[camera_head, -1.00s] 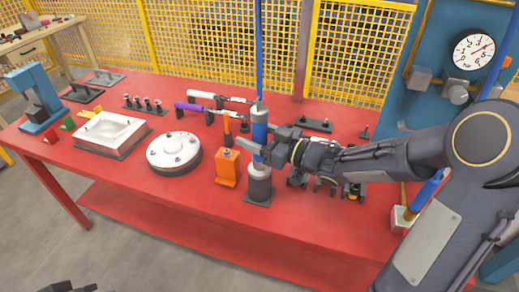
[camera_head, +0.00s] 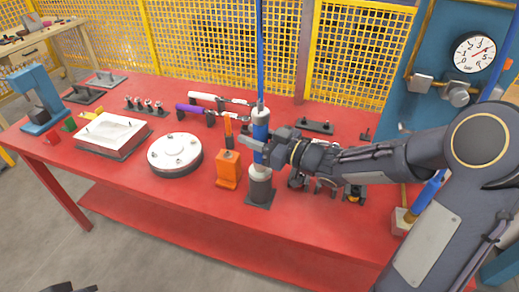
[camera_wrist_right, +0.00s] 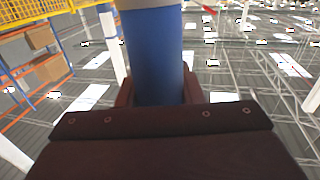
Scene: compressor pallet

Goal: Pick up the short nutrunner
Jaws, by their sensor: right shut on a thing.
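The short nutrunner (camera_head: 261,130) is an upright tool with a blue body and a pale grey top, under a thin blue vertical line. It stands over a dark grey cylindrical holder (camera_head: 260,188) with a square foot; whether its lower end is still inside the holder is hard to tell. My right gripper (camera_head: 259,148) is shut around its lower body. In the right wrist view the blue body (camera_wrist_right: 155,65) stands between the fingers. A dark piece at the bottom left edge, possibly my left gripper (camera_head: 78,288), is mostly cut off.
An orange holder (camera_head: 228,170) with an orange-handled tool stands close left of the nutrunner. A round white flange (camera_head: 174,152) and a white square tray-like part (camera_head: 108,132) lie further left. Purple (camera_head: 195,109) and white tools lie behind. The red table's front strip (camera_head: 190,205) is clear.

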